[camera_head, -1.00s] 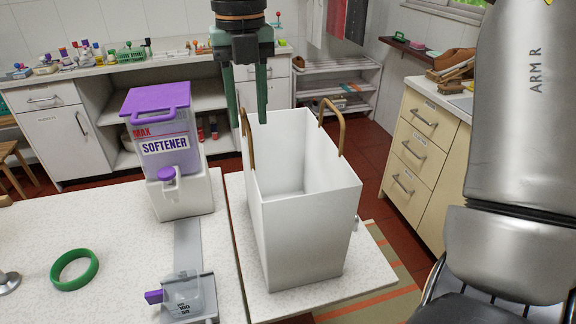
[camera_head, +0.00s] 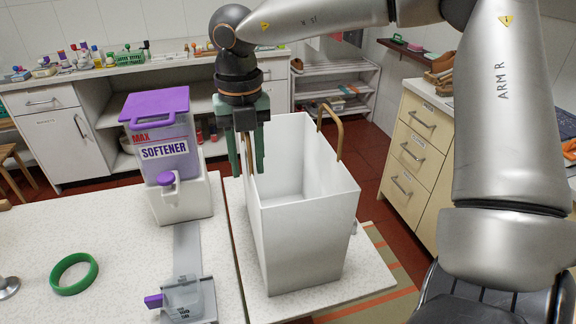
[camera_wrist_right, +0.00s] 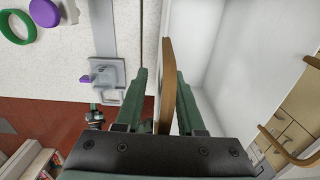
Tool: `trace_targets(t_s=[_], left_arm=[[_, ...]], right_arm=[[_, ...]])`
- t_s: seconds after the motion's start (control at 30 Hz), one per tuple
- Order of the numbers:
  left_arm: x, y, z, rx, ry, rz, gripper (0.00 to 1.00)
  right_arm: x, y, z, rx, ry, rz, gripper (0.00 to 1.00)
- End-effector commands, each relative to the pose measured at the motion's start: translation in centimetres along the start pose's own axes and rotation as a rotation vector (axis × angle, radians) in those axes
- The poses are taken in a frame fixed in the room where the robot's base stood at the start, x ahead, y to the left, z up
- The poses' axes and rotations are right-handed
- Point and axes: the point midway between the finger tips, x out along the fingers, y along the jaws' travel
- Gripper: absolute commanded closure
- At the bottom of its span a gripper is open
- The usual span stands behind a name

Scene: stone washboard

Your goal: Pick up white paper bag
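The white paper bag (camera_head: 305,235) stands upright and open-topped on the right-hand white speckled worktop. It has two tan handles. The far-right handle (camera_head: 340,135) stands clear. The left handle (camera_wrist_right: 168,75) is partly hidden by my right gripper (camera_head: 246,172) in the head view. My right gripper points down at the bag's left side. In the right wrist view, its green fingers (camera_wrist_right: 160,78) are apart, with the left handle and the bag's side wall between them. Gaps show beside the handle. My left gripper is out of view.
A purple-lidded softener dispenser (camera_head: 165,150) stands left of the bag, with a measuring cup (camera_head: 187,300) on a grey stand before it. A green ring (camera_head: 74,273) lies at the left. Drawers (camera_head: 412,160) stand right of the bag.

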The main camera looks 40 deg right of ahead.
Motion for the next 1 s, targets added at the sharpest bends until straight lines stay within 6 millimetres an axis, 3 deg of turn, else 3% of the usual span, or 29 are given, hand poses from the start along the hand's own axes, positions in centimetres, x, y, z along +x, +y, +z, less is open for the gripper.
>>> trace_targets(t_s=[0.07, 0.3, 1.0], left_arm=[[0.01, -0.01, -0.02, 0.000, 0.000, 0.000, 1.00], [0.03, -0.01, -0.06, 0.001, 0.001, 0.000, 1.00], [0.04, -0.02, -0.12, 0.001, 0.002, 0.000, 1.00]], right_arm=[[-0.02, 0.00, 0.01, 0.000, 0.000, 0.000, 0.72], [-0.05, 0.00, 0.01, 0.000, 0.000, 0.000, 0.99], [-0.06, 0.01, 0.01, 0.000, -0.001, 0.000, 1.00]])
